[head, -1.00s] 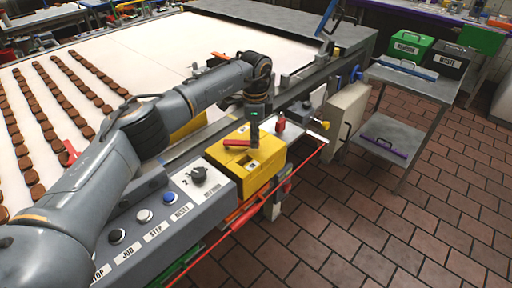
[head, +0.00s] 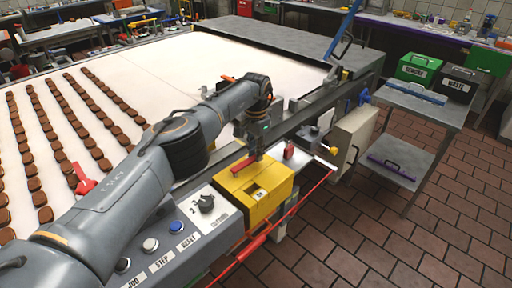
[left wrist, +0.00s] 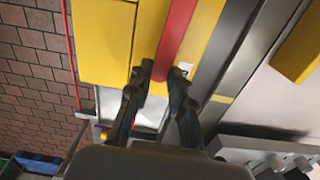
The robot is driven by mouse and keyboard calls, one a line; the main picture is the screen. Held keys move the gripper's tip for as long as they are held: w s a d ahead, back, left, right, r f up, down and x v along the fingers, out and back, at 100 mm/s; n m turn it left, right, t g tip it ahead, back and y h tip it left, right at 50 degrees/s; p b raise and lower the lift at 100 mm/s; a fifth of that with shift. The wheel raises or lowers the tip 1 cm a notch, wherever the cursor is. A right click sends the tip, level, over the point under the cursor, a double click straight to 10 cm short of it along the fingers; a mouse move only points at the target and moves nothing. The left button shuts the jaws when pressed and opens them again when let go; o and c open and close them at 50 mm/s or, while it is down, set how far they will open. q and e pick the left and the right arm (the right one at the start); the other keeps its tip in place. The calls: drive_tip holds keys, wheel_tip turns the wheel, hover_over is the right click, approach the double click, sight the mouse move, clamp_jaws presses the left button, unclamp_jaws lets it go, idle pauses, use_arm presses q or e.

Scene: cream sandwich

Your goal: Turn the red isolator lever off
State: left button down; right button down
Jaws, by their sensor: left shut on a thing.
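The red isolator lever (head: 243,165) lies across the top of the yellow isolator box (head: 262,212) and slants up to the right in the head view. My left gripper (head: 259,153) reaches down over the lever's far right end and is shut on it. In the left wrist view, the red lever (left wrist: 177,30) runs up from between the two dark fingertips of my left gripper (left wrist: 160,78), with the yellow box (left wrist: 105,45) around it. The fingers hide the gripped end. My right gripper is not in view.
A grey control panel with a black rotary switch (head: 206,203) and push buttons (head: 150,245) adjoins the box. A red knob (head: 289,151) stands just beyond it. A red cable (head: 315,190) runs along the front. The white conveyor (head: 180,60) carries rows of brown biscuits.

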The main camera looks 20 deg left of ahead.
use_arm(q)
drive_tip(key=shift+w+a+n, duration=0.2)
drive_tip(key=shift+a+n, duration=0.1)
drive_tip(key=shift+n, duration=0.1)
drive_tip(key=c, duration=1.2)
unclamp_jaws()
wheel_tip(320, 180, up, 12)
drive_tip(key=shift+a, duration=0.1)
